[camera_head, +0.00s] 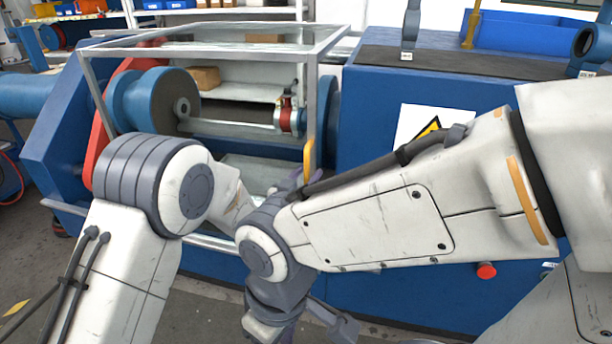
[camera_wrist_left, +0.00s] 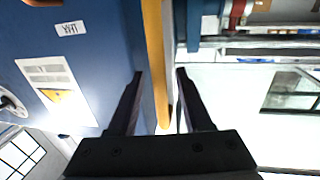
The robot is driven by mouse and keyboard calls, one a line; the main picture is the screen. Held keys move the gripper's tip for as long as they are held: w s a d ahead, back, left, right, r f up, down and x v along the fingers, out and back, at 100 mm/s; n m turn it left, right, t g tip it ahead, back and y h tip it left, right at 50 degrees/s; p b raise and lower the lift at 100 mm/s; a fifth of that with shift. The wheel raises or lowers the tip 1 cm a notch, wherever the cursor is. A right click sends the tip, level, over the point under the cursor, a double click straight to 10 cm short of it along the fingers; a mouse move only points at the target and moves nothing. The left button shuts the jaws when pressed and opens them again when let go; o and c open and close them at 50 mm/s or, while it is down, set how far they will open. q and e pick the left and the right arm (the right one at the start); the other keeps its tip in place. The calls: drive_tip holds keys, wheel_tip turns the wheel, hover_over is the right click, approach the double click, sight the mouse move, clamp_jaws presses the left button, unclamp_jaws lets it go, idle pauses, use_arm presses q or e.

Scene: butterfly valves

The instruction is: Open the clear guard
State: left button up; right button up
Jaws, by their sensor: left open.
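The clear guard (camera_head: 205,48) is a metal-framed box with see-through panels over the machine's spindle in the head view. It looks closed. Its yellow handle (camera_head: 309,158) stands upright at the front right post, and it also runs down the left wrist view (camera_wrist_left: 153,50). My left gripper (camera_head: 300,178) is at the handle's lower end, mostly hidden behind my right arm. In the left wrist view its two dark fingers (camera_wrist_left: 160,74) are apart, with the handle lined up between them; contact cannot be told. My right gripper (camera_head: 300,325) hangs low at the front, its fingertips unclear.
The blue machine body (camera_head: 350,120) carries a warning sign (camera_head: 430,125) and a red button (camera_head: 486,271). A blue-grey drum (camera_head: 150,100) and a red clamp (camera_head: 287,115) sit inside the guard. My right forearm crosses in front of my left wrist, leaving little room between them.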

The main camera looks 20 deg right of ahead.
use_arm(q)
clamp_jaws()
idle(1.4)
